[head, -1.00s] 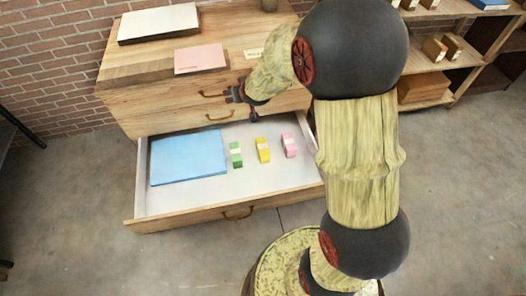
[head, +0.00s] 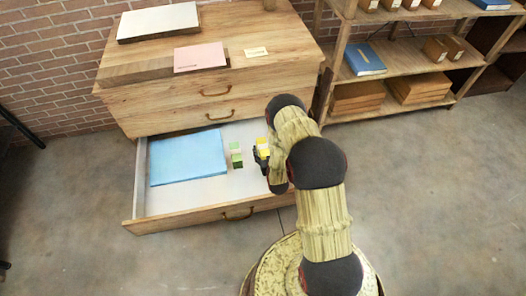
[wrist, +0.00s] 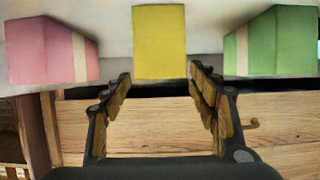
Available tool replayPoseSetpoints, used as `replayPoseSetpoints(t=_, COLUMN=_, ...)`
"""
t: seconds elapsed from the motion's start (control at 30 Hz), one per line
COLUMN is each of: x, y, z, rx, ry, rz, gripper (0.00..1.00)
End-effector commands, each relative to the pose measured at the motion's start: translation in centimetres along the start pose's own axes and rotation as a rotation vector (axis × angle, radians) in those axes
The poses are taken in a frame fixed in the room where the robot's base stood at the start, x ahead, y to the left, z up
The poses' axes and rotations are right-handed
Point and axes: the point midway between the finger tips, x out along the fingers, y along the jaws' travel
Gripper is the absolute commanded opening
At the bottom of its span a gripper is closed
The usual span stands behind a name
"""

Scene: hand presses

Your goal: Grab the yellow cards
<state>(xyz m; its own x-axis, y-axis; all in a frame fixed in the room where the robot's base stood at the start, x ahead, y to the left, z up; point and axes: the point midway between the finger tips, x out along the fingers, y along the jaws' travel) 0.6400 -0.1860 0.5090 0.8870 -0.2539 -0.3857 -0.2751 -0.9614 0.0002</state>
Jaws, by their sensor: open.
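The yellow cards (wrist: 159,42) stand as a small block in the open drawer. In the wrist view they are centred just beyond my fingertips, between the two fingers. My gripper (wrist: 160,82) is open with nothing between its fingers. In the head view my gripper (head: 262,158) is low over the drawer, and only part of the yellow cards (head: 263,144) shows past it. Pink cards (wrist: 50,46) are on the left and green cards (wrist: 272,42) on the right in the wrist view. The green cards (head: 236,156) also show in the head view, where my arm hides the pink ones.
The open drawer (head: 190,214) also holds a blue folder-like sheet (head: 188,157). The wooden cabinet (head: 165,102) above carries a pale book (head: 158,21), a pink sheet (head: 200,57) and a small label card (head: 256,52). Shelves (head: 400,63) with books and boxes stand at right.

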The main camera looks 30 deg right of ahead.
Motion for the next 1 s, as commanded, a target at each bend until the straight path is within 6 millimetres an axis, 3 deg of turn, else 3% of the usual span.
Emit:
replayPoseSetpoints(t=0.37, x=3.4, y=0.0, z=0.5, rx=0.001, ry=0.005, rz=0.001, gripper=0.59)
replayPoseSetpoints(t=0.63, x=7.0, y=-0.1, z=0.4, rx=0.001, ry=0.004, rz=0.002, gripper=0.59)
replayPoseSetpoints(t=1.0, x=7.7, y=-0.1, z=0.1, rx=0.001, ry=0.003, rz=0.001, gripper=0.58)
